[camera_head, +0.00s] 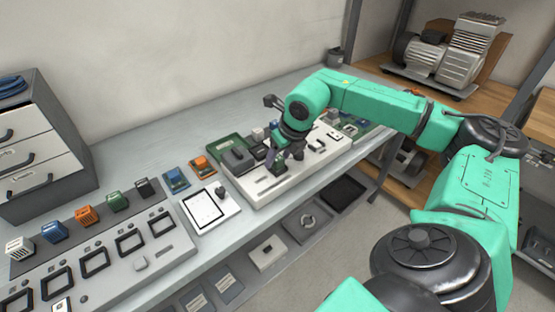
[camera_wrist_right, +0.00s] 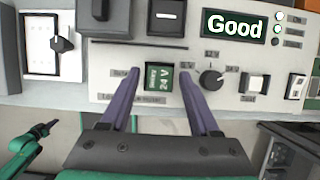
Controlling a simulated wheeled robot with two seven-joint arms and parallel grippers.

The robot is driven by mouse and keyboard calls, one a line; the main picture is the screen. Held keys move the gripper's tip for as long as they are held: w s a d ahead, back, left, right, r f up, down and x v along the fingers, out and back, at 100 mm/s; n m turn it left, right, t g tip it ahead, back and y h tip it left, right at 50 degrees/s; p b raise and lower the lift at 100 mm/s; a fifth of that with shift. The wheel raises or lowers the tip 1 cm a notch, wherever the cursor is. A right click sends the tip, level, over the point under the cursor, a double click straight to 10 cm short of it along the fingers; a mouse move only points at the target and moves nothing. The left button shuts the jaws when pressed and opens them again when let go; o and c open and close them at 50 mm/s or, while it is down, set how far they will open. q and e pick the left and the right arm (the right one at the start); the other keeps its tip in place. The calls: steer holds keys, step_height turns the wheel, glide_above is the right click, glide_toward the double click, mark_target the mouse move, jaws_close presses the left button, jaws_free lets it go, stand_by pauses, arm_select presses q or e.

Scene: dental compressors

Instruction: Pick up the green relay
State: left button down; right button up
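A green relay (camera_wrist_right: 159,78) with a white-lettered label sits at the tester panel (camera_wrist_right: 114,58) in the right wrist view. My right gripper (camera_wrist_right: 158,72) is open, with one purple finger on each side of this relay and a small gap on both sides. In the head view my right gripper (camera_head: 279,158) is low over the tester (camera_head: 262,187), and its arm hides part of it. Another green relay (camera_head: 117,202) stands in a row on the left. Part of a green arm with a dark end, seemingly my left gripper (camera_wrist_right: 42,131), shows in the right wrist view; its finger state is unclear.
The tester display (camera_wrist_right: 235,27) reads "Good". A dark knob (camera_wrist_right: 211,79) is close to the right finger. White, blue (camera_head: 54,232), orange (camera_head: 87,215) and black (camera_head: 145,188) relays stand behind a socket panel (camera_head: 110,258). A drawer cabinet (camera_head: 40,140) is at left.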

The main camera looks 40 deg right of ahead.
jaws_close()
steer(key=shift+r, duration=0.1)
